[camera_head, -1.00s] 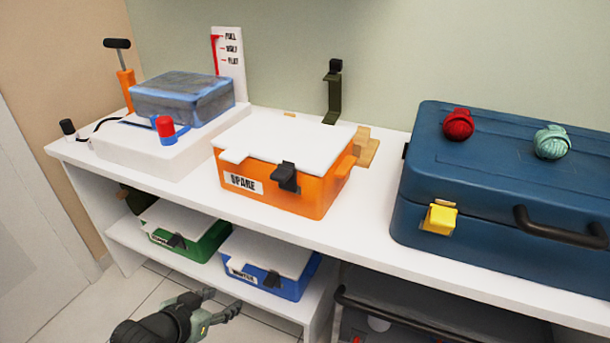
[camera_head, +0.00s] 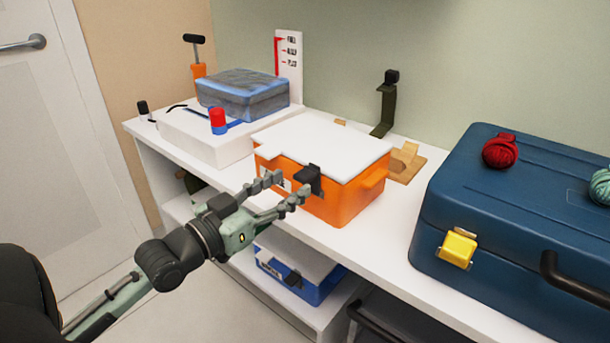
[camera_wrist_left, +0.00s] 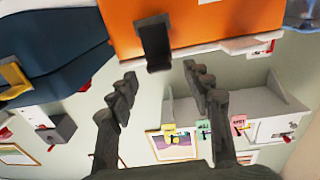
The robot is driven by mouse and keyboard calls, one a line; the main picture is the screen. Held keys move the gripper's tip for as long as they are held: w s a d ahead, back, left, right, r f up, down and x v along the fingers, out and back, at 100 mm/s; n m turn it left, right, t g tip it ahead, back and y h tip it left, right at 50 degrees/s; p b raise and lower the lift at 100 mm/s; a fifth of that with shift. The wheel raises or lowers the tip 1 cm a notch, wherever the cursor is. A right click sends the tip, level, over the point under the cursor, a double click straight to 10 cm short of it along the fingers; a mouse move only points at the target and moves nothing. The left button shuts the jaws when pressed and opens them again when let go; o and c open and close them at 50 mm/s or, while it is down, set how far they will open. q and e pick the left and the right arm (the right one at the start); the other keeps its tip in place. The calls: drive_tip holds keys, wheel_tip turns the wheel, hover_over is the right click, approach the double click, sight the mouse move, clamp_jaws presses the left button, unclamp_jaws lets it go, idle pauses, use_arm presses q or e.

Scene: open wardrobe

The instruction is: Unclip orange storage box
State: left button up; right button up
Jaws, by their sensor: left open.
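The orange storage box (camera_head: 345,205) with a white lid (camera_head: 325,147) stands on the white shelf top. Its black clip (camera_head: 308,178) is on the front face and looks closed over the lid's edge. My left gripper (camera_head: 284,188) is open and empty, with its fingertips just in front of the box, close to the clip. It partly hides the box's label. In the left wrist view the fingers (camera_wrist_left: 160,85) are spread on either side below the black clip (camera_wrist_left: 155,43), which hangs on the orange box (camera_wrist_left: 205,22). Contact is not visible. My right gripper is not in view.
A blue case (camera_head: 500,230) with a yellow latch (camera_head: 457,248) stands to the right. A blue-grey bag (camera_head: 243,95) lies on a white unit (camera_head: 200,138) at the left. A blue box (camera_head: 320,288) sits on the lower shelf. A dark green stand (camera_head: 385,105) is behind.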

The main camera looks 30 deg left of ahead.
sight(298, 179)
use_arm(q)
drive_tip(key=w, duration=0.3)
drive_tip(key=shift+w+d+r, duration=0.1)
drive_tip(key=shift+w+d, duration=0.15)
drive_tip(key=shift+w, duration=0.15)
drive_tip(key=shift+w+d, duration=0.1)
drive_tip(key=shift+w, duration=0.5)
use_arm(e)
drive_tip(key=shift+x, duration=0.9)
use_arm(q)
drive_tip(key=shift+c, duration=0.5)
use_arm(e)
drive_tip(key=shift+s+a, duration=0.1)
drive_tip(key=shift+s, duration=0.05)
